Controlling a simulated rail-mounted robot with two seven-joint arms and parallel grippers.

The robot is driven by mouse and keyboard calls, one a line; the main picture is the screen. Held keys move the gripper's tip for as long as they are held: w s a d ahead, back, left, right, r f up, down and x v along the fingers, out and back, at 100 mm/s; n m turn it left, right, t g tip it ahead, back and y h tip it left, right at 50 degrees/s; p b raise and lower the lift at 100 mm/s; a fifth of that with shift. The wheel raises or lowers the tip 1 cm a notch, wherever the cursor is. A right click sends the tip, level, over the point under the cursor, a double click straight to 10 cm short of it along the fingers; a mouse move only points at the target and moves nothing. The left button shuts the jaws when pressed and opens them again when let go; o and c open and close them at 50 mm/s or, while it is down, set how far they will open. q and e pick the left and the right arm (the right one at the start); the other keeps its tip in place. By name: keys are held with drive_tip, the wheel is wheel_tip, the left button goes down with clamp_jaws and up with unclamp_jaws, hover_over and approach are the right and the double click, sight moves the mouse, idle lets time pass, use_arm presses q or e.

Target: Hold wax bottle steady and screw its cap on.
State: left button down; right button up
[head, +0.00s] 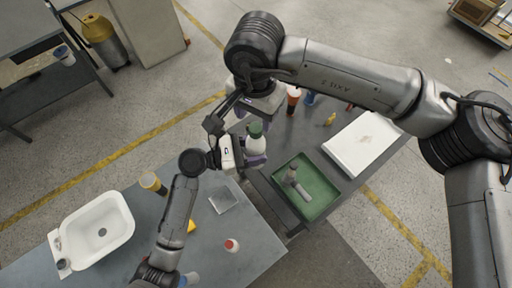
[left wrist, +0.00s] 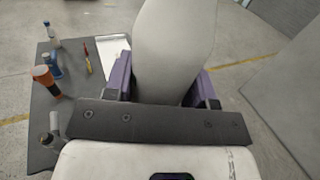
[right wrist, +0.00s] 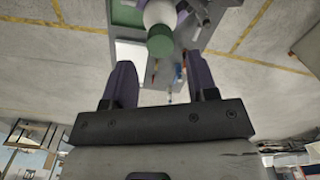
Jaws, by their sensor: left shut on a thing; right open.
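The wax bottle (head: 256,145) is white with a green cap (head: 256,130) at its top. My left gripper (head: 254,160) is shut on the bottle's body and holds it in the air by the table edges. In the left wrist view the pale bottle (left wrist: 174,50) fills the space between the purple fingers. My right gripper (head: 249,116) is open and empty, close to the cap. In the right wrist view the green cap (right wrist: 161,41) lies just beyond the open fingertips (right wrist: 161,70), between their lines. The cap sits at the bottle's neck; how tightly, I cannot tell.
A green tray (head: 320,205) with a grey tool (head: 294,179) and a white panel (head: 362,142) are on the right table. An orange bottle (head: 293,98) stands behind. A white basin (head: 118,211), a grey dish (head: 223,199) and a red-topped bottle (head: 232,246) are on the left table.

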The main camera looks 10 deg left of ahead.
sight(256, 127)
drive_tip(key=shift+f, duration=2.3)
drive_tip(key=shift+c, duration=0.2)
drive_tip(key=c, duration=0.9)
drive_tip(key=o, duration=1.1)
wheel_tip(256, 127, up, 12)
drive_tip(key=shift+r, duration=0.1)
